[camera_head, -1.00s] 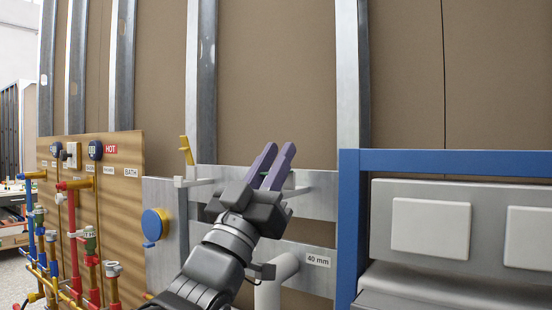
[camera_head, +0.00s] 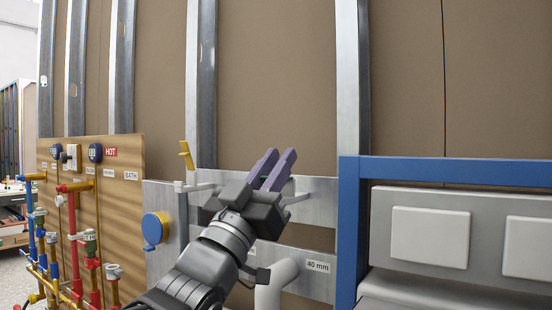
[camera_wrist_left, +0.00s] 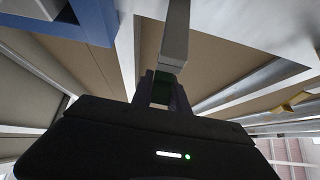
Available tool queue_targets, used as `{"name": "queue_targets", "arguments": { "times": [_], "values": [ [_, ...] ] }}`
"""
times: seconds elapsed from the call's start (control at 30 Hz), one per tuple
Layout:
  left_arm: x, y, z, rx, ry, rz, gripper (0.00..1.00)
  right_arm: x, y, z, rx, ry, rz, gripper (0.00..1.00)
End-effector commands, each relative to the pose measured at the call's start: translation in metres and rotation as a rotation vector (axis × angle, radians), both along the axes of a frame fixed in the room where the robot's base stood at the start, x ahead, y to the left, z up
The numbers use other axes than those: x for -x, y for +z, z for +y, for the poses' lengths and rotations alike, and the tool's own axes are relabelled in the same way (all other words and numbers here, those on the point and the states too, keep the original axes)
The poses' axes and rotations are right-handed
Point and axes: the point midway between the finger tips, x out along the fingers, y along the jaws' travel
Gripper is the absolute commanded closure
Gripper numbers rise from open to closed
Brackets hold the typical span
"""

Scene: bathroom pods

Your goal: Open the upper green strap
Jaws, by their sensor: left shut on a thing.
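My left gripper (camera_head: 280,158) has purple fingers and reaches up in front of a grey metal plate (camera_head: 316,200) on the wall frame. A small bit of green strap (camera_head: 291,179) shows at the fingers. The left wrist view shows a dark green patch (camera_wrist_left: 161,93) between the two fingers, so the gripper is shut on the green strap. A grey bar (camera_wrist_left: 175,40) runs just beyond the fingertips there. Most of the strap is hidden by the fingers and the gripper body. My right gripper is not in view.
A white pipe (camera_head: 270,290) stands below the gripper, beside a "40 mm" label (camera_head: 318,266). A blue frame (camera_head: 347,230) with a pale panel is on the right. A blue round cap (camera_head: 152,230), a yellow lever (camera_head: 186,154) and coloured pipes are on the left.

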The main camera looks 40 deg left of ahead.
Motion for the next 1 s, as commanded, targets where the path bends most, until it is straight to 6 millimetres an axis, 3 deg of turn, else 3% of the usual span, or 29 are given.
{"name": "queue_targets", "arguments": {
  "times": [0.4, 0.7, 1.0],
  "values": [
    [-0.009, 0.024, -0.003, 0.006, -0.009, 0.325, 1.00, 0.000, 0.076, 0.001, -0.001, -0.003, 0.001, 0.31],
    [-0.021, 0.028, -0.001, 0.012, -0.005, 0.613, 1.00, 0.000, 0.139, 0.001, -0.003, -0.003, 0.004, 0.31],
    [-0.033, 0.028, 0.000, 0.019, -0.002, 0.893, 1.00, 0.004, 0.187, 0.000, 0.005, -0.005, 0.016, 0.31]
  ]
}}
